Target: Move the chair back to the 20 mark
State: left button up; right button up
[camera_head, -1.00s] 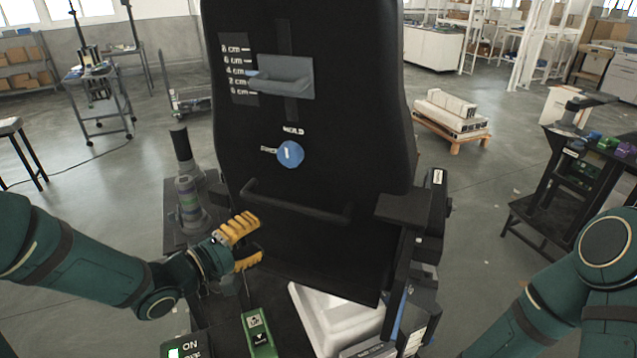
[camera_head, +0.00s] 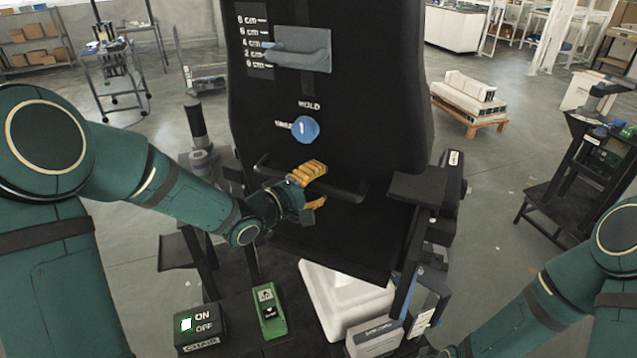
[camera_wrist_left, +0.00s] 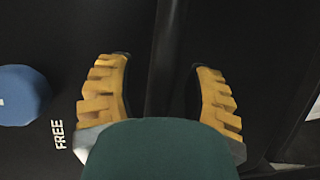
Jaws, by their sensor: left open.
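The black chair back (camera_head: 370,110) stands upright in front of me. Its scale (camera_head: 255,45) has several cm marks, from about 0 to 8; I see no 20 mark. My left gripper (camera_head: 322,186) is open at the black handle bar (camera_head: 350,191). In the left wrist view the bar (camera_wrist_left: 167,45) runs between the yellow fingers, apart from both. My right gripper is out of view.
A box with a lit ON/OFF switch (camera_head: 202,328) and a green switch block (camera_head: 270,312) lie in front at lower left. A black armrest (camera_head: 418,188) juts out right of the chair back. A dark bench (camera_head: 590,165) stands at the far right.

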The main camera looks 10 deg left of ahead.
pick_arm(q)
jog(key=shift+w+d, duration=0.1)
jog(key=shift+w, duration=0.1)
grip_shut()
jog(key=shift+w, duration=0.1)
